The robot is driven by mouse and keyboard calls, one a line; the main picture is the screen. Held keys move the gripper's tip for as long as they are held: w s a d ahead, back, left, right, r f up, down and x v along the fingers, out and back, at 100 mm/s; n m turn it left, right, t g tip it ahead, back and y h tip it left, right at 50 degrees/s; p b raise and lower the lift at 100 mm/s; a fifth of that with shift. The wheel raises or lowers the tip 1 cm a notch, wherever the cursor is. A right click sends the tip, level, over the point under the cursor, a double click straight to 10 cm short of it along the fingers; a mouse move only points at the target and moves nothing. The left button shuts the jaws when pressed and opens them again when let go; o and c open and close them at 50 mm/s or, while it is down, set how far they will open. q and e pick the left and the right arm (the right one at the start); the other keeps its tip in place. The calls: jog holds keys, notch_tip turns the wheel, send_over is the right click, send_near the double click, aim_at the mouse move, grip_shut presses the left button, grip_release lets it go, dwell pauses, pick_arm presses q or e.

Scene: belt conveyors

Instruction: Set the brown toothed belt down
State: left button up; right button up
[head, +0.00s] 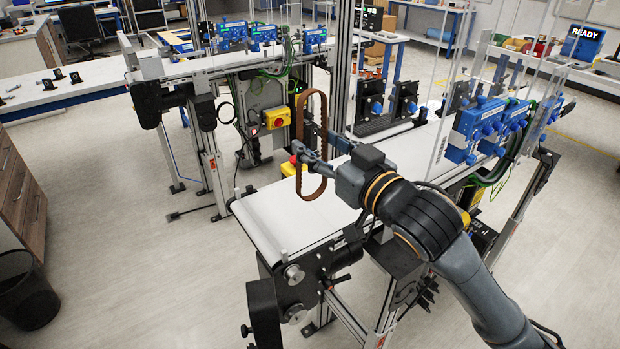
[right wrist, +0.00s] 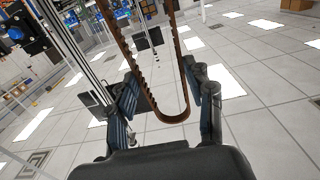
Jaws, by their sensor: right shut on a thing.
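The brown toothed belt (head: 324,125) is a tall narrow loop, upright in the air above the near white conveyor (head: 270,212). My right gripper (head: 312,162) is shut on the belt, across its lower part. In the right wrist view the belt (right wrist: 168,120) runs between the two fingers (right wrist: 166,100), with its rounded end toward the palm and its teeth on the inside of the loop. I cannot tell from the head view whether the belt's lower end touches the conveyor surface. My left gripper is not in view.
Blue devices (head: 487,125) and clear panels line the right side of the near conveyor. A red stop button on a yellow box (head: 277,119) is behind the belt. A second conveyor (head: 205,66) crosses at the back. The near conveyor's front end is bare.

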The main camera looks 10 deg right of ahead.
jog(key=w+d+f+p, duration=0.4)
jog(key=w+f, duration=0.8)
jog(key=shift+w+d+f+p, duration=0.25)
jog(key=shift+w+d+p, duration=0.1)
jog(key=shift+d, duration=0.05)
jog(key=o, duration=1.1)
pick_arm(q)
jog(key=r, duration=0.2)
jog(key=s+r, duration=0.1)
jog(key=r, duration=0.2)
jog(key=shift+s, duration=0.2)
pick_arm(e)
jog(key=shift+r, duration=0.1)
